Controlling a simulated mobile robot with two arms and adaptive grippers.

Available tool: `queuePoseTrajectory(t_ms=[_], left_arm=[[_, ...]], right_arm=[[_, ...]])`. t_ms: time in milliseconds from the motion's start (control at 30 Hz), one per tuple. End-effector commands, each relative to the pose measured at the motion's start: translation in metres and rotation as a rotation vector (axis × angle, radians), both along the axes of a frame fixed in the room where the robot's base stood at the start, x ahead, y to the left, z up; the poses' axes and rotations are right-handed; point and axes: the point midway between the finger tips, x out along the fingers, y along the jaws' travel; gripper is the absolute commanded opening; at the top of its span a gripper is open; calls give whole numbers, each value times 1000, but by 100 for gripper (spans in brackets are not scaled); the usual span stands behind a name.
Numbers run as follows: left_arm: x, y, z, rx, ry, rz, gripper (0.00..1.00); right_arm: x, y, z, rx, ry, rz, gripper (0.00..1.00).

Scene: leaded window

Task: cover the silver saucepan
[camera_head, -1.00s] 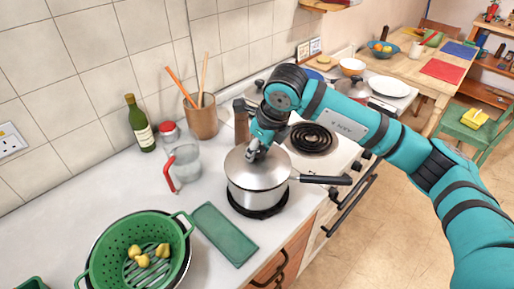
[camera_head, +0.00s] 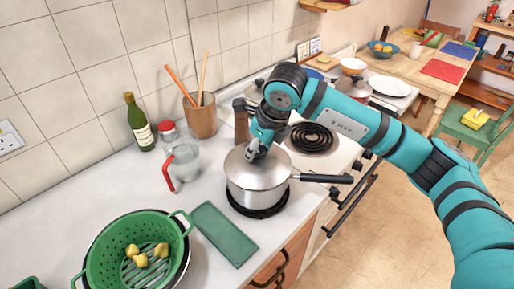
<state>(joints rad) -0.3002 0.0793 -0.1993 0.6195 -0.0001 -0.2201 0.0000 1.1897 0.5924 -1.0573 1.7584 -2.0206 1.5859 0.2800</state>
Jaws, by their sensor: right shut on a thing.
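A silver lid (camera_head: 243,170) lies over the top of the saucepan and looks level with the rim. My right gripper (camera_head: 257,153) points down at the middle of the lid and is shut on its knob, which the fingers mostly hide. My left gripper is not in view.
A bare coil burner (camera_head: 312,138) lies behind the saucepan. A jug with a red handle (camera_head: 183,164), a green bottle (camera_head: 139,124) and a utensil crock (camera_head: 201,118) stand to the left. A green colander (camera_head: 112,248) and green board (camera_head: 225,233) lie in front.

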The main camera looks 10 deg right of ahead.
Motion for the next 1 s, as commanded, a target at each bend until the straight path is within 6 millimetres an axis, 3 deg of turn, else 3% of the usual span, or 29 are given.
queuePoseTrajectory(t_ms=[1000], left_arm=[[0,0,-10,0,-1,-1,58]], right_arm=[[0,0,-3,1,-2,0,0]])
